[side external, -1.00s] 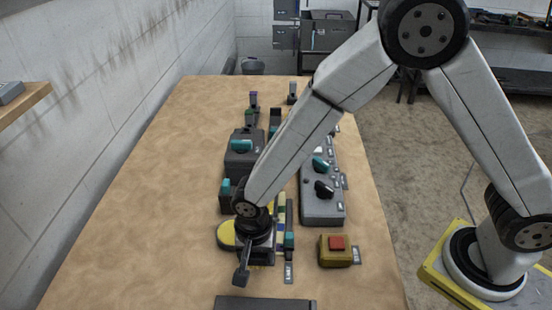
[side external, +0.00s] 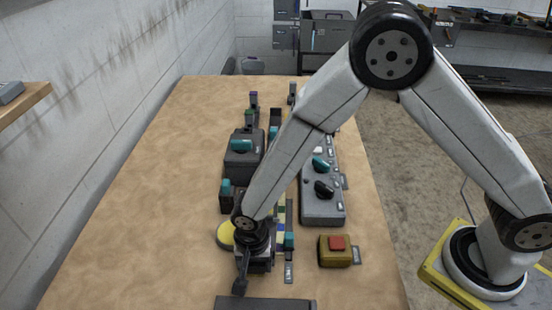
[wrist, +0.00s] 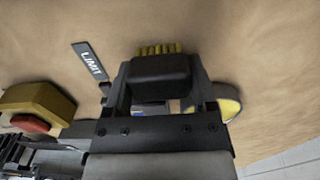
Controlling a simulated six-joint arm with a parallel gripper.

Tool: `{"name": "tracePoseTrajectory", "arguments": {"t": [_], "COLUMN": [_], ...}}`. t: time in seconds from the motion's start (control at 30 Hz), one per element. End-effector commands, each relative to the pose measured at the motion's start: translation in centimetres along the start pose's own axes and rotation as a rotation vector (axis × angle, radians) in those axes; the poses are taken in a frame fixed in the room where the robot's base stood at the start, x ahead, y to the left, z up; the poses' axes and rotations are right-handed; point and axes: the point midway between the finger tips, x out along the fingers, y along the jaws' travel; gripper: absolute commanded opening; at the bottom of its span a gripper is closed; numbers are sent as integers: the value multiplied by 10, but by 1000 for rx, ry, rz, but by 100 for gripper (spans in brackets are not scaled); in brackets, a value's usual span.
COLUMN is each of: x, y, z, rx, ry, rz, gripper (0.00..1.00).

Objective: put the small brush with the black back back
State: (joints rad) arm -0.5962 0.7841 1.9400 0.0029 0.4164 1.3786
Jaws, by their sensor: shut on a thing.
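In the wrist view, the small brush (wrist: 160,72) has a black back turned towards the camera and yellow bristles along its far edge. It sits between the fingers of my gripper (wrist: 160,92), which is shut on it. In the side external view, my gripper (side external: 258,262) is low over the near part of the table, left of the LIMIT label. The brush cannot be made out there, hidden by my gripper. Whether the brush touches the table is not clear.
A yellow round pad (side external: 225,236) lies beside my gripper. A yellow box with a red button (side external: 337,244) stands to the right, and the LIMIT label (side external: 289,273) between. Grey panels with knobs (side external: 322,195) stand behind. A dark flat block (side external: 265,303) is at the front. The table's left side is clear.

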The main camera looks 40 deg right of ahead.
Motion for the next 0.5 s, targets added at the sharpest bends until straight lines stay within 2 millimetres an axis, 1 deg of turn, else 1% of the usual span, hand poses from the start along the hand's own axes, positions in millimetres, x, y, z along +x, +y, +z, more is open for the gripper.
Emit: {"name": "tracePoseTrajectory", "arguments": {"t": [0.1, 0.13, 0.17, 0.2, 0.23, 0.5], "x": [3, 3, 3, 3, 2, 2], "y": [0, 0, 0, 0, 0, 0], "z": [0, 0, 0, 0, 0, 0], "rx": [0, 0, 0, 0, 0, 0], "ry": [0, 0, 0, 0, 0, 0], "rz": [0, 0, -1, -1, -1, 0], "gripper": [26, 76, 85, 98, 100, 100]}}
